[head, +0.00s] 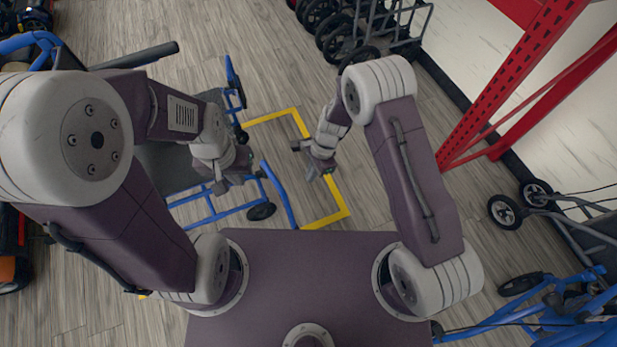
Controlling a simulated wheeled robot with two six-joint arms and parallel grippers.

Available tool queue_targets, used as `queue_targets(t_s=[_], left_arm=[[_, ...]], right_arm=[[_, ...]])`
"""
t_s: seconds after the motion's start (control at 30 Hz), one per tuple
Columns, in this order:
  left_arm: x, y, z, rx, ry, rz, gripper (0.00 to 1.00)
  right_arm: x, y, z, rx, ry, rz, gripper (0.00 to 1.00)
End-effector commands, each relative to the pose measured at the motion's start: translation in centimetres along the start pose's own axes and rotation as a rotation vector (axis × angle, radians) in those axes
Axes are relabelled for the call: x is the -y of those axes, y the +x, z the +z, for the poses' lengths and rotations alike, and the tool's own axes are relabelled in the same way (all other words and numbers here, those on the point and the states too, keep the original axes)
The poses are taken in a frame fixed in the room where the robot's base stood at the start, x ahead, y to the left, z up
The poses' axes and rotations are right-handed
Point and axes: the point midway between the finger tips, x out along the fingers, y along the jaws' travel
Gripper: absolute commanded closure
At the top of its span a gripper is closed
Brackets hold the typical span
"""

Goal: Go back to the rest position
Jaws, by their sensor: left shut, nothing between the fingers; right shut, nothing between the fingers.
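My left gripper (236,180) is shut and empty. It hangs in front of my body, at the end of the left arm that bends forward and inward. A blue scooter frame (203,216) lies beneath and beside it; I cannot tell whether they touch. My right gripper (303,161) is shut and empty, held over the floor near the yellow floor marking (340,214). My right arm is folded, its elbow raised forward. The two grippers are apart, with a strip of floor between them.
A red metal rack (513,80) stands at the right by a white wall. Wheeled carts with black wheels (345,40) stand at the top. Blue scooters (560,308) are at the lower right, and another blue frame (30,42) at the upper left. Wooden floor is clear at top centre.

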Motion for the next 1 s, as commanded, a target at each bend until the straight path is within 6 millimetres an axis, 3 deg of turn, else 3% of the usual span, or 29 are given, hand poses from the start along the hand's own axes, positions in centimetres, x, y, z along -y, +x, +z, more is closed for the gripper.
queue_targets(t_s=[0.57,0.67,0.77,0.8,0.9,1.0], left_arm=[[0.0,0.0,0.0,0.0,0.0,0.0,1.0],[0.0,0.0,0.0,0.0,0.0,0.0,1.0],[0.0,0.0,0.0,0.0,0.0,0.0,1.0],[0.0,0.0,0.0,0.0,0.0,0.0,1.0],[0.0,0.0,0.0,0.0,0.0,0.0,1.0],[0.0,0.0,0.0,0.0,0.0,0.0,1.0]], right_arm=[[0.2,-0.4,-0.5,-0.001,0.012,-0.01,1.0],[2.5,-3.6,-1.5,-0.011,0.031,-0.089,1.0],[3.6,-10.2,-3.5,-0.041,0.06,-0.198,1.0],[3.0,-12.7,-4.2,-0.062,0.056,-0.224,1.0],[0.2,-17.3,-5.7,-0.124,-0.02,-0.256,1.0],[-3.4,-20.3,-6.7,-0.193,-0.15,-0.252,1.0]])
